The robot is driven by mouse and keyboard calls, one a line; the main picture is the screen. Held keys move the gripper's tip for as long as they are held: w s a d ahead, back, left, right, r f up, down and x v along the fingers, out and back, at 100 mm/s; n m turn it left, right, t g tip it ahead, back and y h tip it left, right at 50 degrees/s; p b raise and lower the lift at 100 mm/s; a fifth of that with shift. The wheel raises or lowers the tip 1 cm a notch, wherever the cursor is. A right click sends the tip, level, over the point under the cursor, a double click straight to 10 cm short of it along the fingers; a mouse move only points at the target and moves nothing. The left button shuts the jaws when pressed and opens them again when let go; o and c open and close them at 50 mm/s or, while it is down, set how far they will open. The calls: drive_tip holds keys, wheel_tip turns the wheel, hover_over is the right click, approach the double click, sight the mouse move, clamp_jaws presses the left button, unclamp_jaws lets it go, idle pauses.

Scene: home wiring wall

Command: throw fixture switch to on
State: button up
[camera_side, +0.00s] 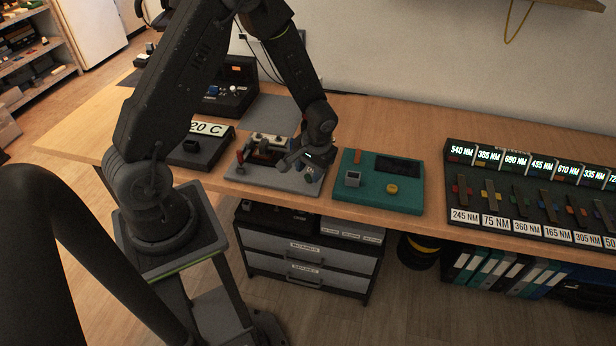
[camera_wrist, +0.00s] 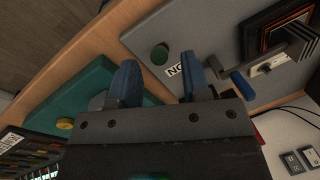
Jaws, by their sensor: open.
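A light grey fixture plate (camera_side: 270,186) lies on the wooden bench below my gripper (camera_side: 297,161). A red-handled lever (camera_side: 240,158) stands at its left side. In the wrist view the plate (camera_wrist: 195,38) carries a dark green round button (camera_wrist: 160,54), a partly hidden white label (camera_wrist: 176,71) and a blue-tipped lever (camera_wrist: 242,85) beside a finger. Which part is the fixture switch, and its setting, I cannot tell.
A teal box (camera_side: 378,194) with a yellow button stands close to the right of the plate. Further right is a black panel (camera_side: 520,190) with several levers and lit labels. A dark box marked "20 C" (camera_side: 200,150) stands to the left. Bare bench shows between teal box and panel.

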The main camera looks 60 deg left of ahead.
sight(308, 176)
drive_tip(key=shift+s+a+f, duration=0.1)
drive_tip(key=shift+a+f, duration=0.05)
drive_tip(key=shift+f, duration=0.7)
drive_tip(key=shift+a+f, duration=0.1)
drive_tip(key=shift+f, duration=0.75)
clamp_jaws()
